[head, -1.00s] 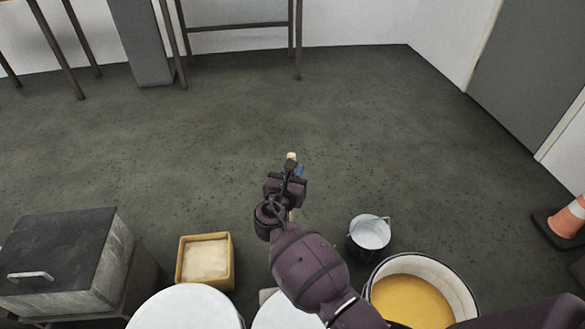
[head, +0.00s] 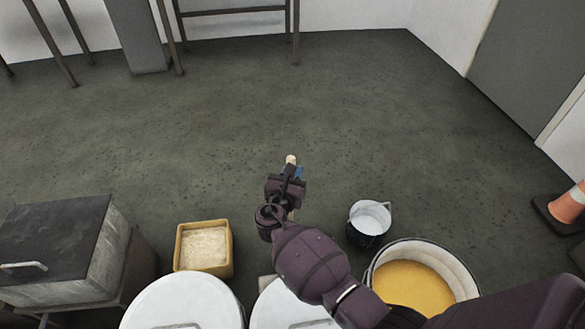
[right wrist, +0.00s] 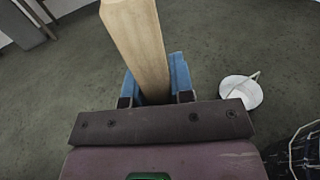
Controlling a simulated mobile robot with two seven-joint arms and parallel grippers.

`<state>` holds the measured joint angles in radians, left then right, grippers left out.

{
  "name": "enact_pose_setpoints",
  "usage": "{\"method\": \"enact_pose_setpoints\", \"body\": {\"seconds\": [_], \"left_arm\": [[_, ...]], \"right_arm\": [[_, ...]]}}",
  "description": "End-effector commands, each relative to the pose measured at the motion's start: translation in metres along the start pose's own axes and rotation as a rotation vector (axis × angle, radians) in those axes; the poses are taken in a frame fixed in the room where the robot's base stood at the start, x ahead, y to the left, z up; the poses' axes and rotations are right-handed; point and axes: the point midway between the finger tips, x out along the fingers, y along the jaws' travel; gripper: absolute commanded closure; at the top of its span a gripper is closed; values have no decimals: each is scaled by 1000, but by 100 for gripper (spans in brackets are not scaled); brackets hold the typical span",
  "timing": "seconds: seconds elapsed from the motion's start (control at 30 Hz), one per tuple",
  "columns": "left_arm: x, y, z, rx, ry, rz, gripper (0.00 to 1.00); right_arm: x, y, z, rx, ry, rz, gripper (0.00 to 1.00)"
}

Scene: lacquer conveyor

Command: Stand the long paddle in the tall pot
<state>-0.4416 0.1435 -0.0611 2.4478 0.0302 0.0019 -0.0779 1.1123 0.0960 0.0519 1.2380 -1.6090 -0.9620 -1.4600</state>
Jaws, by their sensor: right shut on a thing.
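My right gripper (head: 288,174) is shut on the long paddle. In the head view only the paddle's pale wooden end (head: 291,159) shows clearly beyond the jaws; my wrist hides most of the rest. In the right wrist view the wooden shaft (right wrist: 137,42) rises between the blue fingers (right wrist: 158,84). A dark pail with a white inside and a wire handle (head: 370,216) stands to the right of my gripper. I cannot tell which is the tall pot. My left gripper is out of view.
A yellow square tub (head: 179,256) and white lids (head: 180,301) are at lower left and bottom. A dark-topped box (head: 55,240) stands at far left. An orange cone (head: 570,205) is at the right edge. The floor (head: 220,130) ahead is clear up to the bench legs.

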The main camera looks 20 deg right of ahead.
Motion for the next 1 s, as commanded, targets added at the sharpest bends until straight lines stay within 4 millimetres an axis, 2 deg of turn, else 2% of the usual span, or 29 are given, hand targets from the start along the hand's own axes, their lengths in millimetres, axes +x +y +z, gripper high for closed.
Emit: {"method": "enact_pose_setpoints", "body": {"seconds": [1.0], "left_arm": [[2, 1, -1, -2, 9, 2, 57]], "right_arm": [[4, 1, -65, -2, 1, 1, 100]]}}
